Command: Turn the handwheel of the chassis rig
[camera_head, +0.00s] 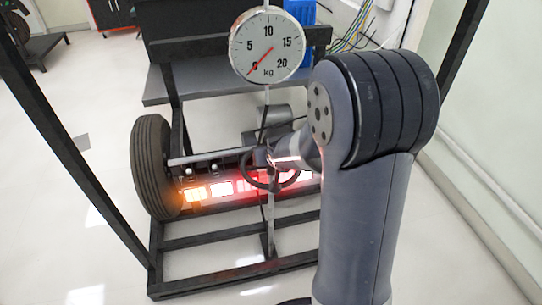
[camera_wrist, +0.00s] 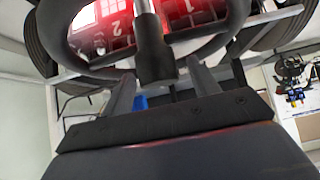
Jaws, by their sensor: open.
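The dark round handwheel (camera_head: 248,182) is mounted low on the chassis rig, near the middle of the head view. In the wrist view its ring (camera_wrist: 58,40) fills the top of the picture. A dark cylindrical grip (camera_wrist: 155,62) stands out at the near side of the ring. My gripper (camera_wrist: 162,82) is open, with one finger on each side of this grip. I cannot tell whether the fingers touch it. In the head view my gripper (camera_head: 272,158) is at the wheel, mostly hidden by my own arm.
A round kg dial (camera_head: 267,46) stands above the wheel. A black tyre (camera_head: 152,165) is at the left end of the axle. Lit numbered panels (camera_head: 222,187) glow behind the wheel. Dark frame bars (camera_head: 75,150) surround the rig.

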